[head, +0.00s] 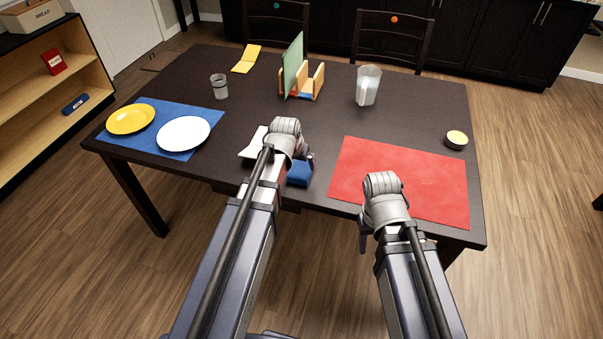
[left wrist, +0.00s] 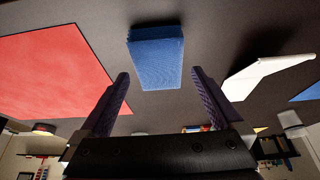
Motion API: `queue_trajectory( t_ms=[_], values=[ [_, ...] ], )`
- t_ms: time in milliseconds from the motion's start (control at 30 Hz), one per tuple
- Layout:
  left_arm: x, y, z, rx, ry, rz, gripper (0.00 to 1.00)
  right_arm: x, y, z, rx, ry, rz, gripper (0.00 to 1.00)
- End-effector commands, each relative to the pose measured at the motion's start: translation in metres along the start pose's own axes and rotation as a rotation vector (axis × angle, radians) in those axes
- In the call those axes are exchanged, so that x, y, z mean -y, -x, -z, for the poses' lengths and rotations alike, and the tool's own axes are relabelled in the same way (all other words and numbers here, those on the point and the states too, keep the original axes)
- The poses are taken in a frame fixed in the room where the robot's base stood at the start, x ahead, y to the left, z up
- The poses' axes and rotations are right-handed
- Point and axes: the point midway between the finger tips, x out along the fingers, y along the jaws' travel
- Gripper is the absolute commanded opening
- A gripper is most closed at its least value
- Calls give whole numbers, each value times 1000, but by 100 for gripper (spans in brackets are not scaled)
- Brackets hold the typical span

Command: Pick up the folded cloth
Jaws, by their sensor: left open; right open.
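The folded cloth (head: 299,173) is a blue, thick, textured rectangle on the dark table near its front edge; in the head view my left arm partly hides it. In the left wrist view the cloth (left wrist: 155,60) shows beyond and between the fingertips. My left gripper (left wrist: 160,76) is open with nothing between its fingers, apart from the cloth. In the head view the left gripper (head: 303,158) is over the table beside the cloth. My right gripper (head: 372,228) is at the table's front edge, below the red mat; its fingers are mostly hidden.
A white bent sheet (head: 252,146) lies left of the cloth, and a red mat (head: 400,175) lies to the right. A blue mat (head: 150,146) carries two plates. A glass (head: 218,86), rack (head: 303,88), pitcher (head: 368,86) and small bowl (head: 456,140) stand farther off.

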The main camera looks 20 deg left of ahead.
Motion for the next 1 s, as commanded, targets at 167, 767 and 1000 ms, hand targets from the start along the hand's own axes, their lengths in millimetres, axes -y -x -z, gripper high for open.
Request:
queue_trajectory(
  t_ms=[167,767,1000],
  values=[
    [0,-3,0,1,0,0,100,0,-3,0,0,0,0,50],
    [-2,-54,8,1,0,0,100,4,-46,3,0,1,0,50],
    [-2,-53,8,1,0,0,100,4,-45,3,0,1,0,50]
  ],
)
